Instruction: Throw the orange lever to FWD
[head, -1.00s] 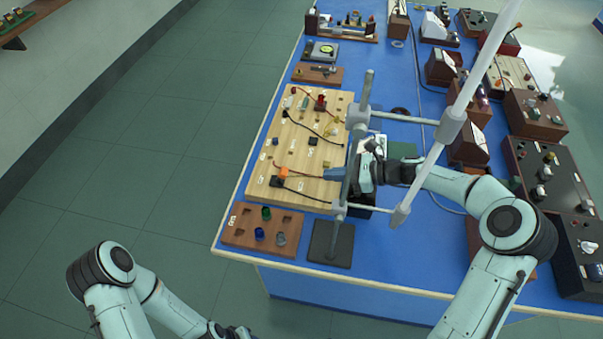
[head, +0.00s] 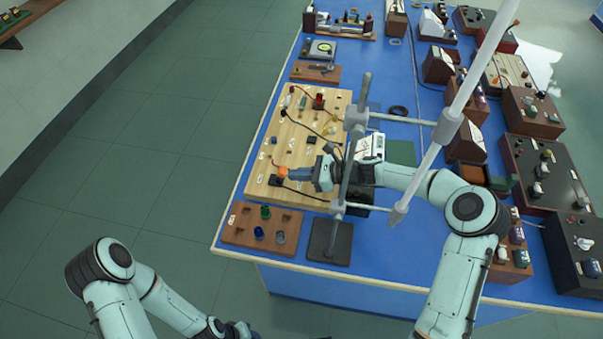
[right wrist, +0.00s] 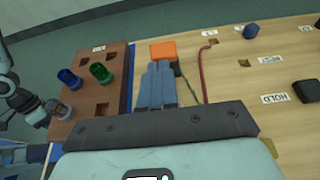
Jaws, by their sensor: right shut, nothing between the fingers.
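The orange lever (head: 282,172) is a small orange block near the left-front part of the pale wooden board (head: 290,135). It also shows in the right wrist view (right wrist: 163,49), just past the fingertips. My right gripper (head: 291,173) is shut and empty, its blue fingers side by side and pointing at the lever. In the right wrist view the fingertips (right wrist: 159,66) look very close to the lever's near side; I cannot tell whether they touch. No FWD label is readable. My left gripper (head: 240,330) is mostly cut off at the bottom edge.
A grey stand with upright rod (head: 352,150) and clamps rises beside my right forearm, its dark base (head: 330,242) in front. A brown peg block (head: 262,240) with green, blue and grey knobs sits in front of the board. Cables cross the board. Boxed instruments fill the right side.

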